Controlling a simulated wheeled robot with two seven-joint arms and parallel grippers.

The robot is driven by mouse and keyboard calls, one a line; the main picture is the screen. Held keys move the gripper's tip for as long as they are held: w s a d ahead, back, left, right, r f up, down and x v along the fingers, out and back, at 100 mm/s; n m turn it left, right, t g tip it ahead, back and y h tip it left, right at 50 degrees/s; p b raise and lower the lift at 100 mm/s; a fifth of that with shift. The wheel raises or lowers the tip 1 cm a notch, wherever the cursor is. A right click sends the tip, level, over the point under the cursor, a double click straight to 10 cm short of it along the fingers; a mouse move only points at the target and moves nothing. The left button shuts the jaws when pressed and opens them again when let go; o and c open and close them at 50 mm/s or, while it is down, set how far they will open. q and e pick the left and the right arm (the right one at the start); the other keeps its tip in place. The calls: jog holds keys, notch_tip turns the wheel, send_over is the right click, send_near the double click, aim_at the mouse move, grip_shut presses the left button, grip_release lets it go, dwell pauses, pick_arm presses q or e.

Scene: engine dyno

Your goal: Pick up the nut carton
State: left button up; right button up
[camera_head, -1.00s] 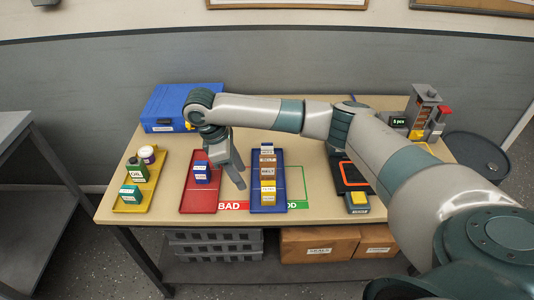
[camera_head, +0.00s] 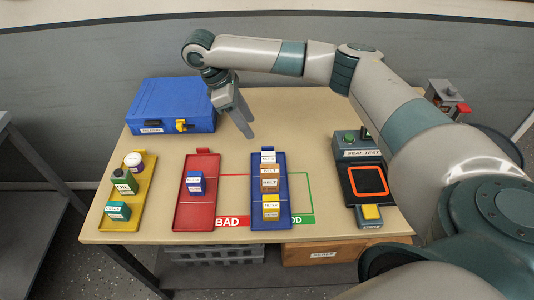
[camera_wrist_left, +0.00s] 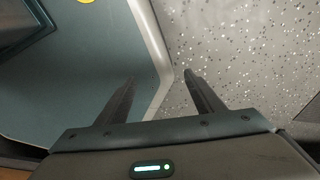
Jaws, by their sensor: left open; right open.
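No label clearly reads as nut; the small print is too blurred to tell which box is the nut carton. A small blue carton with a white label (camera_head: 196,183) stands on the red tray (camera_head: 193,216). The blue tray (camera_head: 270,220) holds a row: a white-labelled box (camera_head: 268,157) at the back, brown belt boxes (camera_head: 269,179) and a yellow filter box (camera_head: 271,207). My right gripper (camera_head: 243,122) is open and empty, above the table behind the red and blue trays. My left gripper (camera_wrist_left: 159,77) shows only in the left wrist view, open and empty.
A yellow tray (camera_head: 122,222) holds an oil bottle, a jar and a teal box. A blue case (camera_head: 172,104) stands at the back left.

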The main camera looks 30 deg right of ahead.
pick_arm(q)
jog(key=shift+s+a+r, duration=0.15)
jog(key=shift+s+r, duration=0.05)
jog(key=shift+s, duration=0.15)
pick_arm(e)
send_near(267, 156)
jog(key=x, duration=0.6)
jog(key=shift+s+d+r, duration=0.1)
jog(key=shift+s+r, duration=0.05)
jog(key=shift+s, duration=0.15)
jog(key=shift+d+f+p, duration=0.15)
jog(key=shift+f+p, duration=0.4)
jog(key=shift+p, duration=0.1)
jog(key=p+x, duration=0.1)
jog(key=x, duration=0.2)
jog(key=shift+w+f, duration=0.1)
jog(key=shift+f, duration=0.45)
pick_arm(q)
notch_tip(267, 156, up, 2)
jog(key=shift+r, duration=0.1)
